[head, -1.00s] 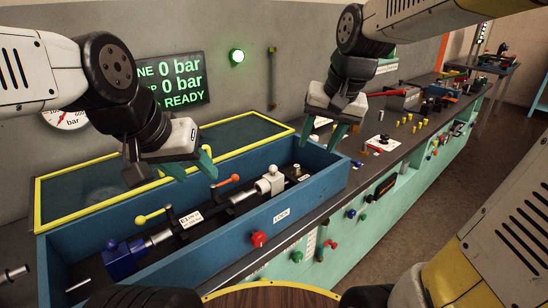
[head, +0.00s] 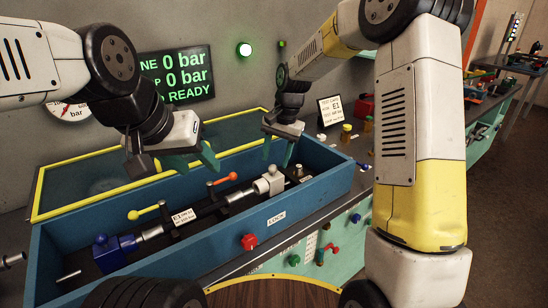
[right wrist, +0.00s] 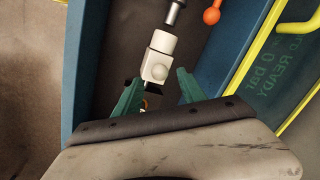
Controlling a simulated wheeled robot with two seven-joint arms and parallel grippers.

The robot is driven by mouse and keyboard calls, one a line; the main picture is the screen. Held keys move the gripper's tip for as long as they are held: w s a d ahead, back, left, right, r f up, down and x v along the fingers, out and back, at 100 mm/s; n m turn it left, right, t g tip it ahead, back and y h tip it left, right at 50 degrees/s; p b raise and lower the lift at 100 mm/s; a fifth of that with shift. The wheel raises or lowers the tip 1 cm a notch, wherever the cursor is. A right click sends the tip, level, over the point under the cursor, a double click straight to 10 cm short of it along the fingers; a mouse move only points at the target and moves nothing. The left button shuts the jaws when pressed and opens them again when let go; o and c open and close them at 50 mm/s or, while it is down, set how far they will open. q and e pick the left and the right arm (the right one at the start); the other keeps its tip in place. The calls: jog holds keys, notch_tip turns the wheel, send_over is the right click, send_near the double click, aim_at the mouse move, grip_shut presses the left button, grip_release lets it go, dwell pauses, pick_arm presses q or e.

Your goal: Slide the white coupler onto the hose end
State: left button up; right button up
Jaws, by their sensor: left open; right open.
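The white coupler (head: 268,184), a block with a round knob, lies in the blue trough (head: 190,255) towards its right end. It also shows in the right wrist view (right wrist: 158,52). A silver metal end (head: 238,194) lies just left of it, in line with the dark hose tagged E1 (head: 183,217). I cannot tell how far the two overlap. My right gripper (head: 278,153) is open above the coupler; in the right wrist view its fingers (right wrist: 158,86) point towards the coupler, empty. My left gripper (head: 194,160) is open and empty above the trough's back edge.
Orange (head: 222,179) and yellow (head: 148,211) levers stand up in the trough. A blue fitting (head: 115,250) sits at its left end. A yellow-framed clear panel (head: 100,187) lies behind. An E1 card (head: 331,110) and small caps stand on the bench at right.

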aim_at(268, 180)
jog(key=shift+w+a+f, duration=0.1)
jog(key=shift+a+f, duration=0.05)
jog(key=shift+f, duration=0.65)
jog(key=shift+a+f, duration=0.1)
jog(key=shift+f, duration=0.65)
grip_shut()
